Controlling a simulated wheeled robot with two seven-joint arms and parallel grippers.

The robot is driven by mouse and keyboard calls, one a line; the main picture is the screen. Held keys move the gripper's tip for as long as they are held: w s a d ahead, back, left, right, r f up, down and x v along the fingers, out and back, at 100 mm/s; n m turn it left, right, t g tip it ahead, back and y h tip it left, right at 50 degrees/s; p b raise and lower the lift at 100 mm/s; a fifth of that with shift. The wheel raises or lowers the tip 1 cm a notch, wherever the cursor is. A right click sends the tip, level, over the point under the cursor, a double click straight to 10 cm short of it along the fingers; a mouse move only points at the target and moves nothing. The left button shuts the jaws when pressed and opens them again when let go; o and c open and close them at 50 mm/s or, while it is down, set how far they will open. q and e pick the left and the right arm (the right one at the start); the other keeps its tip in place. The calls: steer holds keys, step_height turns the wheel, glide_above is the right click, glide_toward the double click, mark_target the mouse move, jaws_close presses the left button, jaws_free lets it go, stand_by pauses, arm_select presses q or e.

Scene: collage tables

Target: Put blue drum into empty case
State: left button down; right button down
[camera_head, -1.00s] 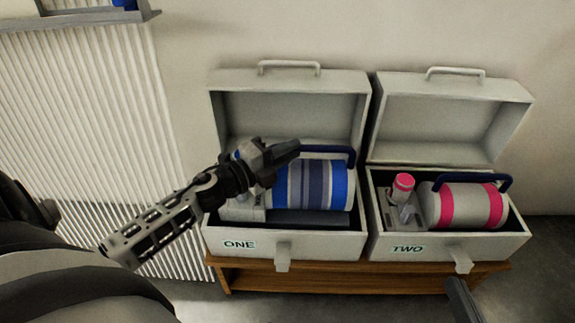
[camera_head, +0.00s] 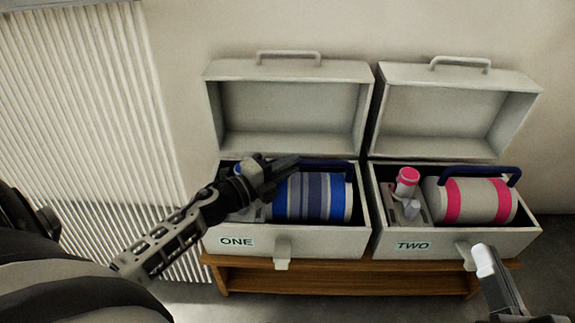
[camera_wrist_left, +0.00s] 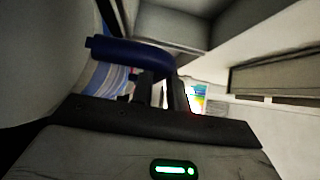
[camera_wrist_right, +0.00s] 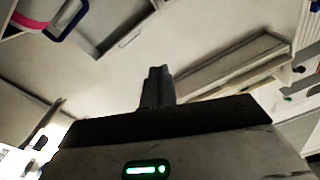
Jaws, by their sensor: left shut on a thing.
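The blue drum (camera_head: 313,196), pale with blue and grey stripes, lies on its side inside the open case labelled ONE (camera_head: 300,240). My left gripper (camera_head: 290,165) is shut on the drum's dark blue handle (camera_head: 328,164). The handle also shows in the left wrist view (camera_wrist_left: 130,52), with the fingers at it. Whether the drum rests on the case floor is hidden by the front wall. My right gripper (camera_head: 484,262) is at the lower right, in front of case TWO (camera_head: 455,244). Its fingers (camera_wrist_right: 157,85) are together and empty.
Case TWO is open and holds a pink-striped drum (camera_head: 470,201) and a pink-capped bottle (camera_head: 407,182). Both cases stand side by side on a wooden bench (camera_head: 340,280), lids raised against the wall. A ribbed white panel (camera_head: 80,120) stands at left.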

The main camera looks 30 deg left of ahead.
arm_select(q)
steer(key=shift+r, duration=0.15)
arm_select(e)
steer(key=shift+r, duration=0.1)
arm_select(q)
steer(key=c, duration=1.4)
jaws_free()
steer(key=shift+f, duration=0.2)
steer(key=shift+o, duration=0.2)
steer(key=shift+r, duration=0.1)
arm_select(e)
steer(key=shift+r, duration=0.15)
